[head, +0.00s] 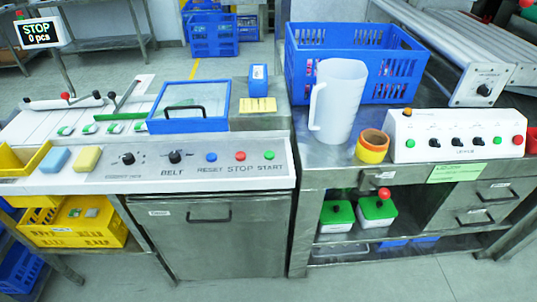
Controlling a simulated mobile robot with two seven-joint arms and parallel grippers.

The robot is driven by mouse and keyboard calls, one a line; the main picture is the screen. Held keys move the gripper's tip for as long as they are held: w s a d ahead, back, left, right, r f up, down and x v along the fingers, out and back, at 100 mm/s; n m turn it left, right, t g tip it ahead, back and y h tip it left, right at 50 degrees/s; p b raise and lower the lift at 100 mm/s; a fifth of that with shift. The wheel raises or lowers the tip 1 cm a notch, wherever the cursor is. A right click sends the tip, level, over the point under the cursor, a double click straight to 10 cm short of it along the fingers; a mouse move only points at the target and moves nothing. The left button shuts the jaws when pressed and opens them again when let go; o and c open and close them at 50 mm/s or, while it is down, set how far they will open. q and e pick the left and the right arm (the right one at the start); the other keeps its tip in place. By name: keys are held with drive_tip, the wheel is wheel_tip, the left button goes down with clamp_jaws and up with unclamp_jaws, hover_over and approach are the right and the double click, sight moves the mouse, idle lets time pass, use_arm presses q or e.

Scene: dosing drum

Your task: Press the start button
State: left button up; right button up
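The start button is a small green button (269,155) at the right end of the sloped front panel (220,180), above the printed word START. A red button (240,156) above STOP and a blue button (211,157) above RESET sit to its left. Two black knobs are further left, one of them (175,156) above BELT. A display (38,33) at the upper left reads STOP and 0 pcs. Neither of my grippers shows in the head view.
A white jug (338,100), stacked tape rolls (372,146) and a blue crate (356,62) stand on the right bench. A white control box (457,137) with its own green and red buttons is beside them. A blue-framed clear lid (190,106) lies behind the panel. Space before the panel is clear.

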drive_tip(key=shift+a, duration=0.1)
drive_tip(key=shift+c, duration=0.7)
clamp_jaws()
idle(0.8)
